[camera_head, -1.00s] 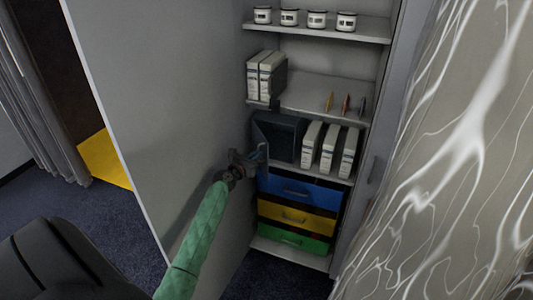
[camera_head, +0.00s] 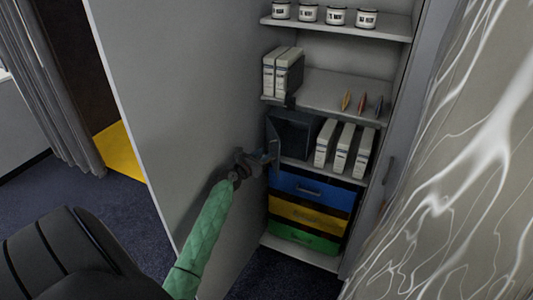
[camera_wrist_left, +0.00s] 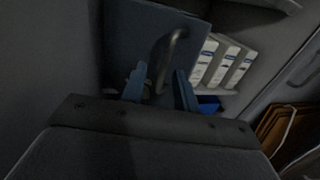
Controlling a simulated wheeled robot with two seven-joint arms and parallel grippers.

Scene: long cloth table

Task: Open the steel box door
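The steel box (camera_head: 297,134) is a dark grey box on the cabinet's middle shelf. Its door (camera_head: 273,138) stands swung out at the box's left side, and the dark inside shows. In the left wrist view the door is a blue-grey panel (camera_wrist_left: 135,40) with a curved metal handle (camera_wrist_left: 172,55). My left gripper (camera_head: 268,157) is at the door's lower part. In the left wrist view its two fingers (camera_wrist_left: 160,88) are apart, with the handle's lower end between them; I cannot tell whether they touch it. My right gripper is not in view.
White binders (camera_head: 343,148) stand right of the box. Blue, yellow and green drawers (camera_head: 310,189) are below. The tall cabinet door (camera_head: 180,90) stands open close beside my left arm. A marbled panel (camera_head: 455,170) fills the right side.

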